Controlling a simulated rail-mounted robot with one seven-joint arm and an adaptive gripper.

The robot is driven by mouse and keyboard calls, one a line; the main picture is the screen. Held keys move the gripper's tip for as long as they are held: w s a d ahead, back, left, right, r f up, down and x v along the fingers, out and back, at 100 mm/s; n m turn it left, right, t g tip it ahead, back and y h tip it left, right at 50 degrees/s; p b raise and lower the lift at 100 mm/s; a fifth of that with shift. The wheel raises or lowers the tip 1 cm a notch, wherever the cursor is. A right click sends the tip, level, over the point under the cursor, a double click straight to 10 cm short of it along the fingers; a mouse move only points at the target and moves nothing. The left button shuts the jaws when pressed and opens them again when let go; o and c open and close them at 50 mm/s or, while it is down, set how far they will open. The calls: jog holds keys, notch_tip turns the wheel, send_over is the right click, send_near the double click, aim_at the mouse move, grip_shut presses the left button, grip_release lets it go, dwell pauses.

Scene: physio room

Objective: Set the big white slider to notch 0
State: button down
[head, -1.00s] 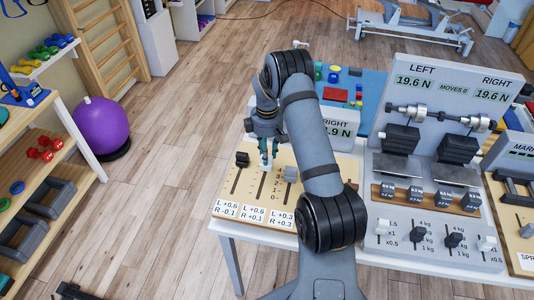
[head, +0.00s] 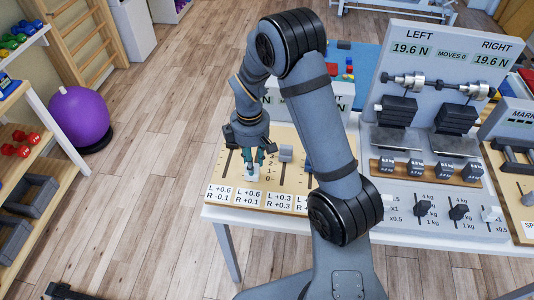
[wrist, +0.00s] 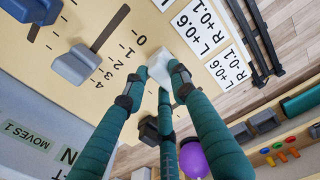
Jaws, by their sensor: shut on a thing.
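The big white slider (wrist: 158,62) is a white block between my teal fingertips in the wrist view. It sits beside the 0 of the printed 0 to 4 scale (wrist: 120,64), at the end of its slot near the labels. My gripper (wrist: 160,80) is shut on it. In the head view my gripper (head: 254,170) points down over the beige slider board (head: 215,172), and the white slider (head: 253,177) shows low between the fingers, near the card reading L +0.6, R +0.1. The fingers hide part of the slider and its slot.
A grey slider (head: 286,153) stands right of the scale and a dark slider (head: 228,133) to the left. A blue slider (head: 308,166) is partly behind my arm.

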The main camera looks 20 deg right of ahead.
jog(key=shift+s+a, duration=0.15)
jog(key=c, duration=1.4)
grip_release()
jog(key=shift+s+a, duration=0.1)
jog(key=shift+a, duration=0.05)
jog(key=shift+r, duration=0.15)
notch_tip(320, 180, up, 12)
jog(key=shift+f, duration=0.15)
